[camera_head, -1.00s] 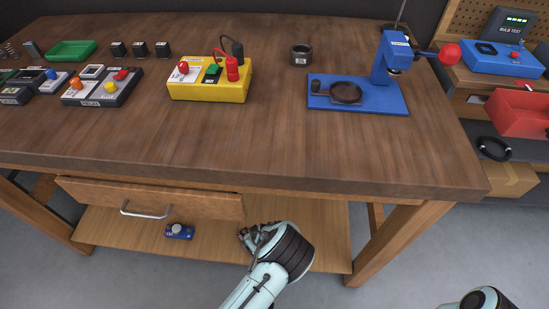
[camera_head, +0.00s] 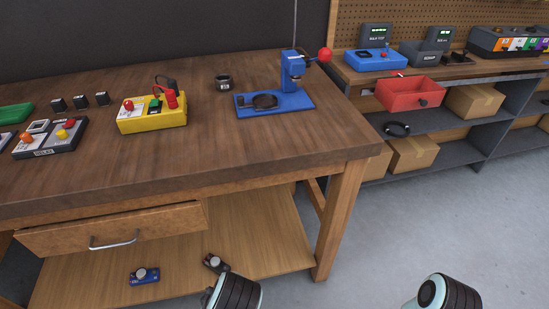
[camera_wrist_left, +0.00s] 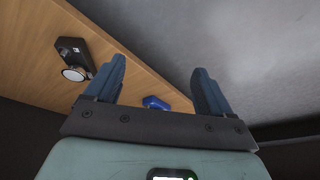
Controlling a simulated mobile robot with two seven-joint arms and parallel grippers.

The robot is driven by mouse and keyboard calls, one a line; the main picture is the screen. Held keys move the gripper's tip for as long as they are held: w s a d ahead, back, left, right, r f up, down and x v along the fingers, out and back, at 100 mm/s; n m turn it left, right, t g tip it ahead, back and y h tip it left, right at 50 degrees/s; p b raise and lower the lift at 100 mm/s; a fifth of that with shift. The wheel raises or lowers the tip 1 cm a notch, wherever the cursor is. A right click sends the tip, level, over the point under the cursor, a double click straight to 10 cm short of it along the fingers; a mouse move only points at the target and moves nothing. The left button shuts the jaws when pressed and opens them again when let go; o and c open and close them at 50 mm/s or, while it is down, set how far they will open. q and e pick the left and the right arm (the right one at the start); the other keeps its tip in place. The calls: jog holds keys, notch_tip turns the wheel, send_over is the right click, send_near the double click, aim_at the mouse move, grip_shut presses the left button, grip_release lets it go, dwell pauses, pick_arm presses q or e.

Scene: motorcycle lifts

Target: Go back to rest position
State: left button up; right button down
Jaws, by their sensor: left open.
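My left gripper (camera_wrist_left: 157,85) is open and empty in the left wrist view, its two dark blue fingers spread apart. In the head view its dark cuff (camera_head: 238,291) stands at the bottom edge, in front of the bench's lower shelf; the fingers are mostly hidden. My right arm's wrist (camera_head: 445,292) shows at the bottom right; its fingers are out of view. A small black device (camera_head: 215,263) with a pale round top lies on the lower shelf, apart from the left fingers; it also shows in the wrist view (camera_wrist_left: 72,50). A blue device (camera_head: 144,276) lies left of it.
The wooden bench (camera_head: 170,180) has a drawer (camera_head: 115,229) at its front. A yellow box (camera_head: 152,119), a blue press (camera_head: 275,102) and a relay box (camera_head: 50,138) stand on top. Shelving at right holds a red bin (camera_head: 408,93) and cardboard boxes. The floor (camera_head: 420,220) at right is clear.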

pick_arm(q)
jog(key=s+r+m+g+h+p, duration=0.1)
jog(key=s+r+p, duration=0.4)
jog(key=s, duration=0.3)
jog(key=s+r+m+g+h+p, duration=0.2)
jog(key=s+r+p, duration=0.25)
jog(key=s, duration=0.35)
jog(key=s+d+r+m+h+p, duration=0.2)
jog(key=d+r+p, duration=0.3)
jog(key=r, duration=0.3)
jog(key=s+d+r+m+h+p, duration=0.2)
jog(key=s+d+r+p, duration=0.3)
jog(key=r, duration=0.3)
pick_arm(e)
jog(key=s+a+r+g, duration=0.1)
jog(key=s+a+r, duration=0.1)
jog(key=r, duration=1)
jog(key=s+a+r+n+g+y, duration=0.1)
jog(key=s+a+r, duration=0.1)
jog(key=r, duration=1)
jog(key=shift+a+y, duration=0.3)
jog(key=shift+a, duration=0.5)
